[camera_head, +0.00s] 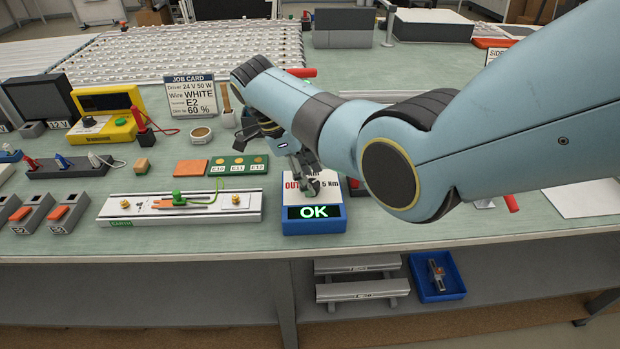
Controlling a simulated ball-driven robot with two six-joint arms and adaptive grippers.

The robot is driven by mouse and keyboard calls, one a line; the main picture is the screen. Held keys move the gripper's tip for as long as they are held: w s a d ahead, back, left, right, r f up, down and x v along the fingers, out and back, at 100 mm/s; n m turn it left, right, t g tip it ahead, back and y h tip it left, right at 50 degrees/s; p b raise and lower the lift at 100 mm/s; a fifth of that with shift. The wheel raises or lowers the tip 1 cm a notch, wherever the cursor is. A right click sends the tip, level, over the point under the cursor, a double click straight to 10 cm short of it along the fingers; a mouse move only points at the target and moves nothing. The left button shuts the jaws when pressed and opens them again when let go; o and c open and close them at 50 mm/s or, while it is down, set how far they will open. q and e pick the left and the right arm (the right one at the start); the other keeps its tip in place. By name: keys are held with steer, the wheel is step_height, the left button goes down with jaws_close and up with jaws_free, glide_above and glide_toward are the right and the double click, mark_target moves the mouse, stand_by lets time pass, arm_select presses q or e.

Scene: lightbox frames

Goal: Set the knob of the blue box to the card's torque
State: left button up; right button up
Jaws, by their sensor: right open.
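The blue box (314,226) stands near the bench's front edge, with a green "OK" on its dark display (314,212). Its white top bears red and black print, partly covered; "5 Nm" is readable. My right gripper (306,178) is open, pointing down over the top of this box. The knob is not clearly visible behind the gripper, and I cannot tell whether the fingers touch it. The job card (190,96) stands behind, reading 24 V 50 W, WHITE, E2 and 60 %; I can read no torque on it. My left gripper is not in view.
Left of the box lies a pale fixture (180,207) with a green clamp and orange strip. Behind it is a green board (238,166) marked E10, E11, E12. A yellow instrument (106,115) stands further left. A blue tray (437,277) sits on the lower shelf.

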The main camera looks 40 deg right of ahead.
steer(key=v, duration=1)
steer(key=shift+r, duration=0.3)
steer(key=shift+w, duration=0.1)
